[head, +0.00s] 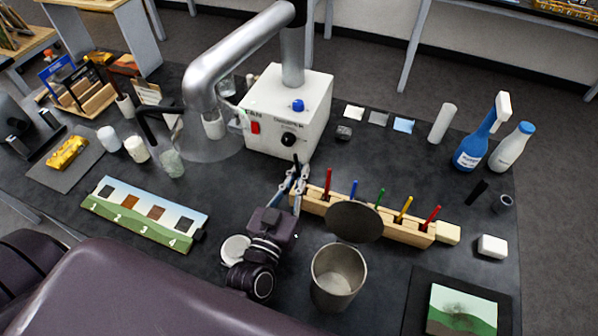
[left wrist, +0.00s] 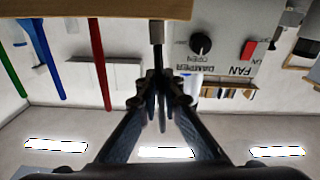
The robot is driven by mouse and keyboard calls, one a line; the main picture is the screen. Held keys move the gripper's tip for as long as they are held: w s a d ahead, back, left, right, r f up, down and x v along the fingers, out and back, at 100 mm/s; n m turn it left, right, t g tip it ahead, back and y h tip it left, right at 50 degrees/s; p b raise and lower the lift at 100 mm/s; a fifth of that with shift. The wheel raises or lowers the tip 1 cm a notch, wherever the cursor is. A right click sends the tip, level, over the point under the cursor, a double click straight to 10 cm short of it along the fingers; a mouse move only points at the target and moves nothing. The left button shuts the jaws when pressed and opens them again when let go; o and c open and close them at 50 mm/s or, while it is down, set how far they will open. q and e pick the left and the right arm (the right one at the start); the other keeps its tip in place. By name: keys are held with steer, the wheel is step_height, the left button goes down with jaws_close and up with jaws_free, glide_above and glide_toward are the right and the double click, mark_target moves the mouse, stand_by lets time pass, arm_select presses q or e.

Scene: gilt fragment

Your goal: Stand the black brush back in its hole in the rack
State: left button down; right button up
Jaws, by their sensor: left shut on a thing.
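My left gripper (head: 296,180) is shut on the black brush (head: 296,160) at the left end of the wooden rack (head: 391,223). The brush stands roughly upright in the fingers. In the left wrist view, which is upside down, the fingers (left wrist: 157,84) close around the dark handle (left wrist: 157,58). The brush's grey ferrule meets the edge of the rack (left wrist: 90,9); I cannot tell how far into a hole it reaches. Red, blue, green, yellow and red brushes stand along the rack. My right gripper is not in view.
A dark round disc (head: 355,221) and a metal cup (head: 337,276) stand close in front of the rack. The white fan box (head: 288,112) with its metal duct is behind my gripper. A numbered strip (head: 143,213) lies to the left. A pale block (head: 447,233) is at the rack's right end.

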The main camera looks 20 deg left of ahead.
arm_select(q)
steer(key=c, duration=2)
jaws_free()
steer(key=shift+s, duration=0.1)
steer(key=s, duration=1.1)
steer(key=shift+s+f, duration=0.35)
steer(key=shift+s, duration=0.05)
steer(key=shift+r, duration=0.1)
